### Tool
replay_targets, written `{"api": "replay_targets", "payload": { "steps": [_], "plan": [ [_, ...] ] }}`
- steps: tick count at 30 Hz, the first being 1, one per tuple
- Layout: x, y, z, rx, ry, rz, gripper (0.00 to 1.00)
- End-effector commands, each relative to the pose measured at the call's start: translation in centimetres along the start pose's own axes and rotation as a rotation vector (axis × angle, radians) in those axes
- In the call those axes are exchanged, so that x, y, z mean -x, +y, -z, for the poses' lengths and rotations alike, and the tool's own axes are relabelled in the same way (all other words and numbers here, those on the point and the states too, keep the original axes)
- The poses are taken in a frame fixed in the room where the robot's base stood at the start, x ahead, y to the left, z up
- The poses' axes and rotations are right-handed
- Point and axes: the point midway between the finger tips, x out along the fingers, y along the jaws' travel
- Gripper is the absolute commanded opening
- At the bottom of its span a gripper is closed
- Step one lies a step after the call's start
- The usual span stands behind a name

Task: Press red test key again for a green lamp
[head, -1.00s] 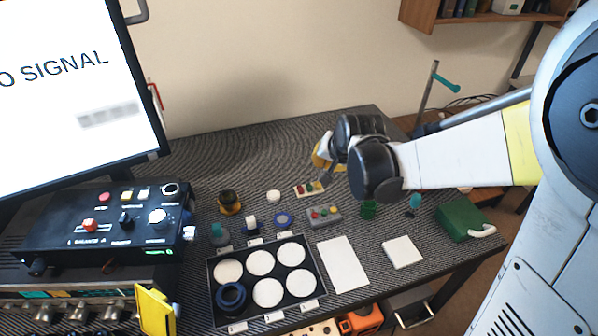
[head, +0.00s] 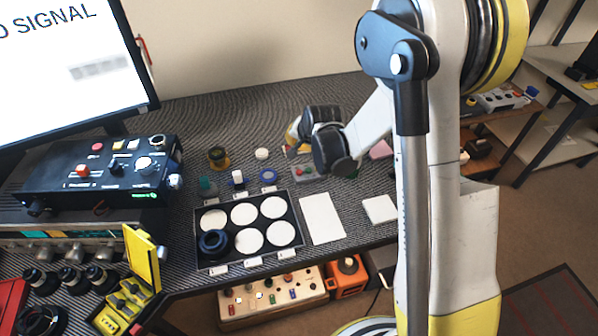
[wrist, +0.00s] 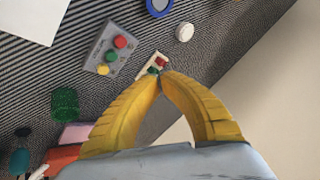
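A small cream key strip (wrist: 144,70) has a red key (wrist: 161,62) and a green key (wrist: 153,71); my fingers hide the rest of it. My gripper (wrist: 160,77) is shut and empty, its yellow fingertips together over the strip, just beside the red key; I cannot tell if they touch it. In the head view my wrist partly hides the strip (head: 290,150). A grey box (wrist: 100,53) beside it bears a red dome (wrist: 120,42), a green dome (wrist: 110,56) and a yellow dome (wrist: 103,69). I cannot tell whether any is lit.
A black tray (head: 288,236) with white discs and a dark ring lies in front. A black control box (head: 60,196) stands left, under a monitor (head: 70,50) with "SIGNAL" readable. A green cylinder (wrist: 65,102) and a white round piece (wrist: 184,32) lie near the strip.

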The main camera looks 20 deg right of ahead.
Motion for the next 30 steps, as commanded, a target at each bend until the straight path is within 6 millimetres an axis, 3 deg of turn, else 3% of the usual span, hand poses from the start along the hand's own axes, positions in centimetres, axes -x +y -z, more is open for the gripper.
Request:
{"api": "replay_targets", "payload": {
  "steps": [21,30],
  "plan": [
    [-6.6,3.5,-3.5,0.001,0.000,0.000,0.00],
    [-6.9,3.7,-3.7,0.001,0.000,0.000,0.00]
  ]
}}
